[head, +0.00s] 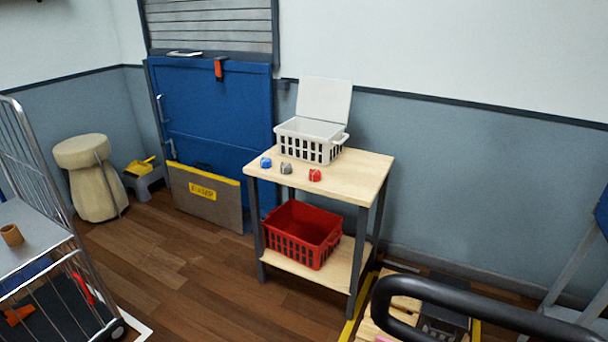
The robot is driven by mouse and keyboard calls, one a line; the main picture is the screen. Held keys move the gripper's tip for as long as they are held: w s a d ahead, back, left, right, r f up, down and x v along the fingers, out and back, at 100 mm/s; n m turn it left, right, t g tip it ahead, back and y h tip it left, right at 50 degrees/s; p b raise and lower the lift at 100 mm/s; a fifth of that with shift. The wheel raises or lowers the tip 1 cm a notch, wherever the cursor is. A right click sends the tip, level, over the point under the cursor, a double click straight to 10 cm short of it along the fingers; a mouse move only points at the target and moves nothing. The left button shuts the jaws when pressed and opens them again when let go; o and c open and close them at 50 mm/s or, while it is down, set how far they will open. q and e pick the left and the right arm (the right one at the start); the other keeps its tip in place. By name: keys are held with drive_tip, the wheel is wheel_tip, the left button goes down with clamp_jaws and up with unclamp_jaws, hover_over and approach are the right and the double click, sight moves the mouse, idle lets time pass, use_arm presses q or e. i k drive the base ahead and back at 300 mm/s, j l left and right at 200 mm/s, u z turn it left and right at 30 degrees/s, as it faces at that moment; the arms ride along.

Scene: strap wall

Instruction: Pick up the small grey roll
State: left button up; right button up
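The small grey roll (286,168) lies on the wooden top of a two-level table (358,177), near its front edge. It sits between a small blue roll (266,162) on its left and a small red roll (315,175) on its right, apart from both. A white crate (308,145) with its lid (324,99) raised stands on the table behind the rolls. Neither of my grippers shows in the head view.
A red basket (302,235) is on the lower shelf. A wire cart (50,250) stands at the left, and a black handlebar (450,305) crosses the lower right. A blue panel (215,115) is behind the table. Wooden floor (205,290) is clear in front.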

sight(286, 168)
drive_tip(key=i+j, duration=0.35)
drive_tip(key=j, duration=0.3)
drive_tip(key=i+j+z, duration=0.1)
drive_tip(key=i+j, duration=0.3)
drive_tip(key=j, duration=0.25)
